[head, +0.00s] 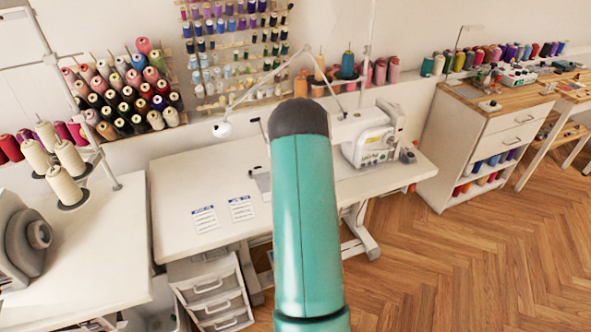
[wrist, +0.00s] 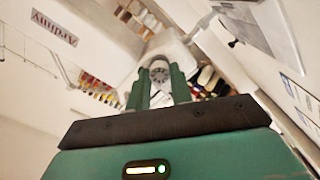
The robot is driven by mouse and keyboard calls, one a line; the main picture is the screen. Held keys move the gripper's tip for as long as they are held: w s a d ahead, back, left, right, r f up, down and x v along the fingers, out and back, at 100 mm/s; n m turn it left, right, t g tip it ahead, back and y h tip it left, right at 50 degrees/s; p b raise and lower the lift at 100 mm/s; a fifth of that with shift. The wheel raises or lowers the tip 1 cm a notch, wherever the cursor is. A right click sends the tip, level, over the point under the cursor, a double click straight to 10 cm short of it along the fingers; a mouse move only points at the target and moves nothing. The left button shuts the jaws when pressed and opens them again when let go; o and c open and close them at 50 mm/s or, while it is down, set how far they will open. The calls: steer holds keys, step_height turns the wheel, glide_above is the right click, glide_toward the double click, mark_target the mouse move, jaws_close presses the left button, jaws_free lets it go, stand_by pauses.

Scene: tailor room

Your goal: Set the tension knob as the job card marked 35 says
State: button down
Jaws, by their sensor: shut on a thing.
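My gripper (wrist: 158,82) shows in the wrist view, its two green fingers closed on the sides of a round grey tension knob (wrist: 159,69). The knob's face has marks around it, too small to read. In the head view my own teal arm hides my gripper and the knob. The white sewing machine (head: 375,138) stands on the white table, partly behind my arm. Two job cards, a left one (head: 205,219) and a right one (head: 241,208), lie flat on the table left of my arm. Their print is too small to tell which is marked 35.
Thread cones on a rack (head: 125,90) stand behind the table. A grey machine (head: 25,240) and cream cones (head: 62,175) are at the left. A drawer unit (head: 213,292) is under the table. A wooden-topped cabinet (head: 480,135) stands right, with clear floor (head: 470,260) before it.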

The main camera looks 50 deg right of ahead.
steer(key=shift+s+f+n, duration=0.1)
steer(key=shift+n, duration=0.9)
steer(key=c, duration=1.2)
jaws_free()
steer(key=shift+c, duration=0.2)
steer(key=v, duration=1.3)
steer(key=shift+s+a, duration=0.2)
steer(key=shift+s, duration=0.1)
